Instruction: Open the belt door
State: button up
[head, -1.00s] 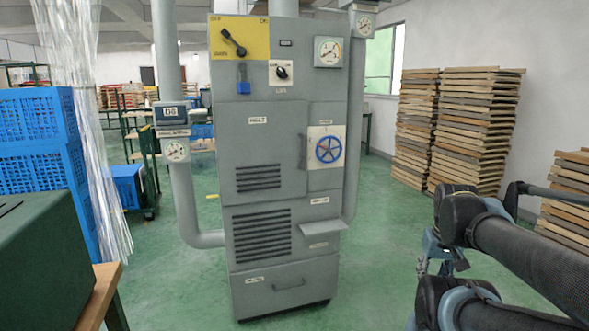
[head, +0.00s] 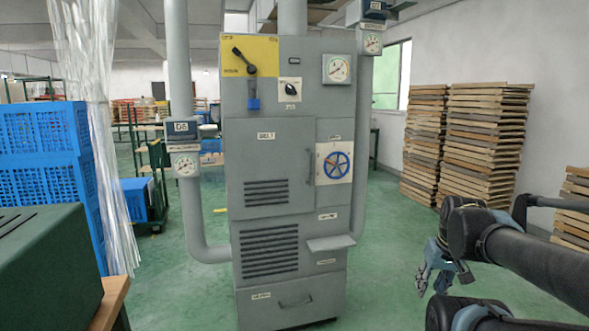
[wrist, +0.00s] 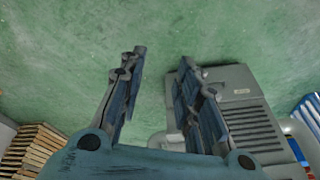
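The belt door (head: 267,165) is a grey panel labelled "BELT" with vent slots, in the middle of the tall grey cabinet. It looks shut. Its upright bar handle (head: 311,166) is at the door's right edge. My gripper (head: 431,281) is to the right of the cabinet and lower than the door, apart from it and touching nothing. In the wrist view my gripper (wrist: 158,85) has its two fingers spread wide with only floor between them. The cabinet (wrist: 238,88) shows there behind and beside the right finger. The door handle cannot be made out in that view.
A blue handwheel (head: 337,165) is right of the handle, and a small shelf (head: 331,243) juts out below. A lever panel (head: 266,51) is above. Blue crates (head: 45,170) and a green box (head: 45,260) stand left; wooden stacks (head: 487,150) stand right. Green floor before the cabinet is clear.

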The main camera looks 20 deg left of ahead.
jog(key=w+a+r+n+t+y, duration=0.4)
jog(key=w+a+r+y, duration=0.2)
jog(key=w+a+r, duration=0.6)
jog(key=w+a+r+n+t+y, duration=0.4)
jog(key=w+a+r, duration=0.3)
jog(key=w+a, duration=0.55)
jog(key=w+a+r, duration=0.1)
jog(key=w+a, duration=0.4)
jog(key=w, duration=0.1)
jog(key=w+a+r+t, duration=0.1)
jog(key=w+a, duration=0.4)
jog(key=a, duration=0.1)
jog(key=w+a+r+t+y, duration=0.1)
jog(key=w+a, duration=0.5)
jog(key=shift+w+a+r+m, duration=0.2)
jog(key=shift+w+a+m, duration=0.1)
jog(key=shift+m, duration=0.1)
grip_shut()
